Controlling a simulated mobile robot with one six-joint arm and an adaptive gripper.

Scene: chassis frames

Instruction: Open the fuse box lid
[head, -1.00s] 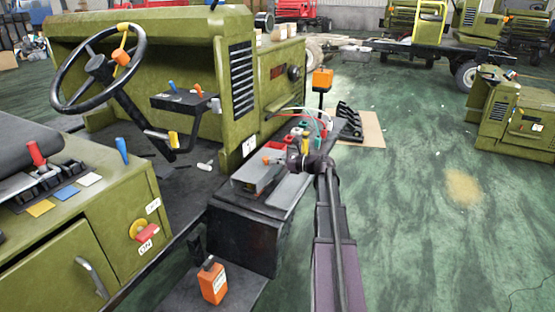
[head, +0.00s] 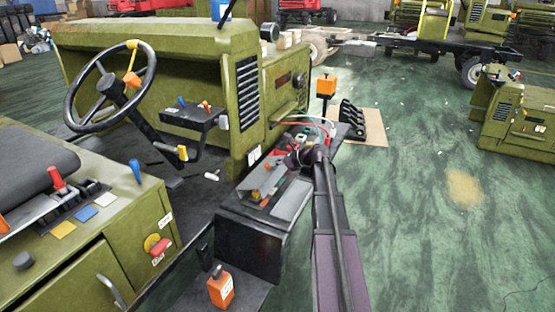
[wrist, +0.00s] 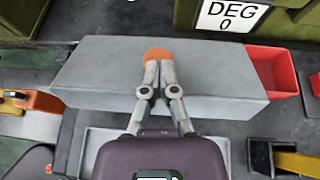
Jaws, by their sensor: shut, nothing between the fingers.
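The fuse box, a long grey box (wrist: 95,75), lies across the middle of the wrist view, and its lid looks closed. A round orange tab (wrist: 158,53) sits on its upper side. My gripper (wrist: 158,64) is shut and empty, with its fingertips at the lower edge of the orange tab; whether they touch it I cannot tell. The fingers hide part of the box. In the head view the grey box (head: 253,181) stands on the dark bench beside the green vehicle, and my arm comes in from the right and partly covers this area.
A red open bin (wrist: 273,72) stands against the right end of the box. A white "DEG 0" label (wrist: 230,17) is behind it. A grey tray (wrist: 95,150) lies in front. An orange bottle (head: 221,288) stands lower down. Open green floor (head: 430,240) lies to the right.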

